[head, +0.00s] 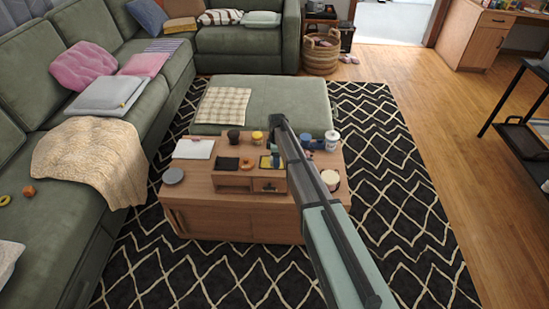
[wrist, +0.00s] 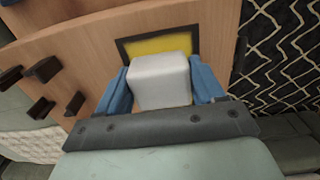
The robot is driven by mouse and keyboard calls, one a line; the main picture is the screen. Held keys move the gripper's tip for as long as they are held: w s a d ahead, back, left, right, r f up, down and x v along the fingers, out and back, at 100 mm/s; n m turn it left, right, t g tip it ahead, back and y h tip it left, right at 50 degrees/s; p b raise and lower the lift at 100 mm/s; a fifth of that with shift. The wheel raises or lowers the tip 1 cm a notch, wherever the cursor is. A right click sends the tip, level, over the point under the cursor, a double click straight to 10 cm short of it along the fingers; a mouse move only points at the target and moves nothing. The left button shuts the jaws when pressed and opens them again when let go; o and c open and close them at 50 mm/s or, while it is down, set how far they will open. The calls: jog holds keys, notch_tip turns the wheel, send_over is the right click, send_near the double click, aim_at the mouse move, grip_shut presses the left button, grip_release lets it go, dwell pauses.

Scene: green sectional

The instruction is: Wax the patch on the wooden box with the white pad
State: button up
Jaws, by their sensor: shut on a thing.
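My gripper (wrist: 160,92) has blue fingers shut on the white pad (wrist: 160,82), a block with rounded edges. The pad is over the near part of the yellow patch (wrist: 155,44), which has a dark border and lies on the light wooden box (wrist: 85,38). Part of the patch is hidden by the pad. I cannot tell whether the pad touches it. In the head view, the wooden box (head: 232,181) stands on the coffee table, with the yellow patch (head: 265,161) on top at its right. My arm hides the pad there.
The wooden coffee table (head: 215,222) also bears a grey round tin (head: 173,176), a white sheet (head: 193,149), a black cup (head: 233,135), a white jar (head: 332,140) and a white tub (head: 330,181). A green ottoman (head: 290,100) stands behind; a green sofa (head: 60,195) is left.

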jog(key=a, duration=0.3)
jog(key=shift+a, duration=0.15)
notch_tip(320, 180, up, 8)
dwell(0.6)
dwell(0.3)
